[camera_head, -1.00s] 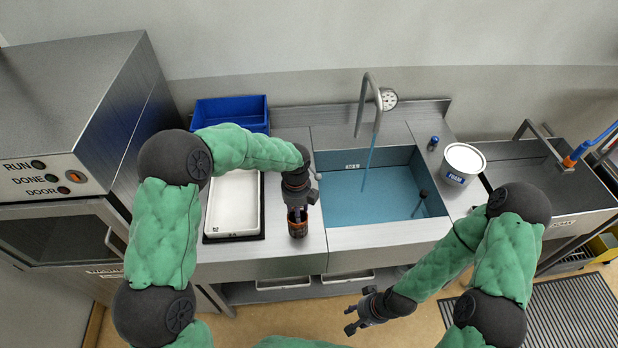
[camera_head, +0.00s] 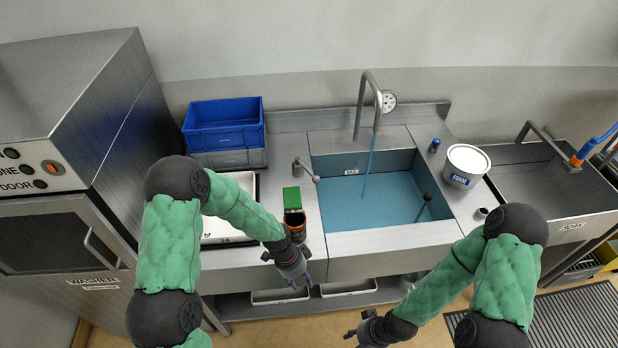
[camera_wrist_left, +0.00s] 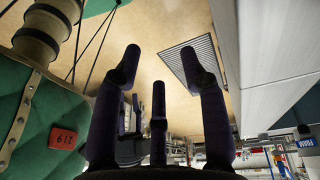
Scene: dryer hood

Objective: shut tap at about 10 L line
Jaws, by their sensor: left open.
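The tap's tall spout (camera_head: 367,100) arches over the sink (camera_head: 335,164), and a stream of water (camera_head: 370,160) falls from it. Blue water (camera_head: 375,200) covers the basin floor. A small white plate (camera_head: 352,171) is on the basin's back wall near the waterline; its print is too small to read. A small metal lever (camera_head: 305,170) stands on the counter left of the sink. My left gripper (camera_head: 293,277) is open and empty at the counter's front edge, below the lever. In the left wrist view its fingers (camera_wrist_left: 160,85) stand apart over floor. My right gripper (camera_head: 357,328) is low in front, fingers spread.
A brown jar (camera_head: 295,226) and green block (camera_head: 292,198) stand left of the sink. A FOAM tub (camera_head: 465,165) and blue-capped bottle (camera_head: 434,145) stand right.

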